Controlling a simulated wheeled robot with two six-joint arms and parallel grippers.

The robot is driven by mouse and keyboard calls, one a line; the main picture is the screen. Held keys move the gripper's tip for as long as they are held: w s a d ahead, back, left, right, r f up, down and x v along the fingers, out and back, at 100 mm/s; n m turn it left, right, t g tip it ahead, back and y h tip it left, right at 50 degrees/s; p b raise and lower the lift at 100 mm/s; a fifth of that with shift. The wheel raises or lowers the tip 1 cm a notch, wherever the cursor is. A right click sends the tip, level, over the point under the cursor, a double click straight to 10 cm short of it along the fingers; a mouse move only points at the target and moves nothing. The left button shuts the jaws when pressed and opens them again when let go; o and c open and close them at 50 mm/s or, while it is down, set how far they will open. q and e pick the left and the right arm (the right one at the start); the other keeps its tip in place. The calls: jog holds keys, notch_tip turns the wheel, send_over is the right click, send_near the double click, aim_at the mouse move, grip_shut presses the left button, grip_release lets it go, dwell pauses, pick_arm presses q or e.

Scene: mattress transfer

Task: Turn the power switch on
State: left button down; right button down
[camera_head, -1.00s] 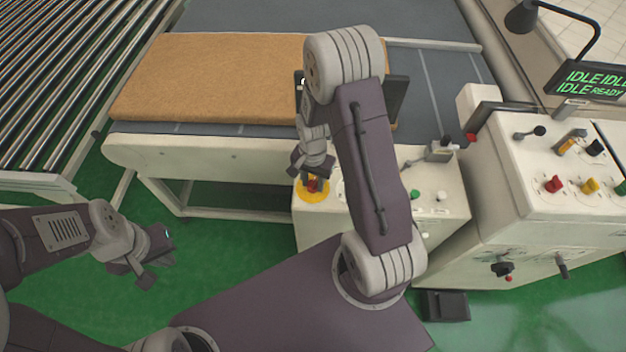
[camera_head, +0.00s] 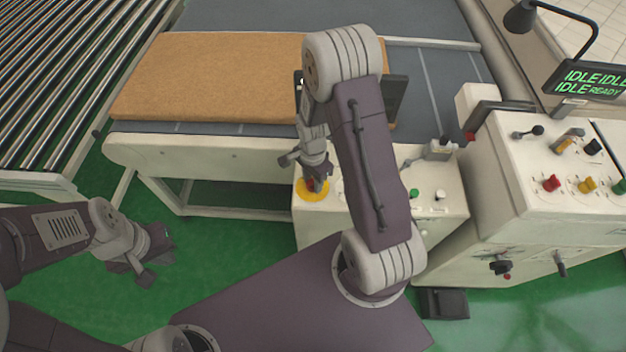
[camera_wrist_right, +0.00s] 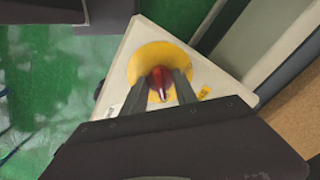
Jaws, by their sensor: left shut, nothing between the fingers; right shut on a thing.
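The power switch (camera_wrist_right: 162,84) is a red knob on a round yellow plate (camera_wrist_right: 150,58), set on the white top of a machine box. It also shows in the head view as a red knob (camera_head: 310,184) on a yellow disc (camera_head: 312,195), partly hidden by my gripper. My right gripper (camera_head: 314,177) points down at the knob. In the right wrist view its two fingers (camera_wrist_right: 163,86) stand on either side of the knob, shut on it. My left gripper (camera_head: 150,262) is shut and empty, hanging over the green floor at the left.
A brown mattress (camera_head: 205,78) lies on the conveyor bed behind the box. A control console (camera_head: 545,190) with several coloured knobs stands at the right. A display (camera_head: 592,80) reads IDLE and READY. A roller conveyor (camera_head: 65,75) is at the left. Green floor (camera_head: 225,240) is open in front.

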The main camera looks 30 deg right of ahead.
aim_at(312, 181)
jog(key=c, duration=1)
grip_release()
jog(key=shift+o, duration=0.2)
jog(key=shift+r, duration=0.4)
notch_tip(312, 181, up, 8)
jog(key=shift+r+b, duration=0.2)
jog(key=shift+b, duration=0.1)
jog(key=shift+a+f, duration=0.1)
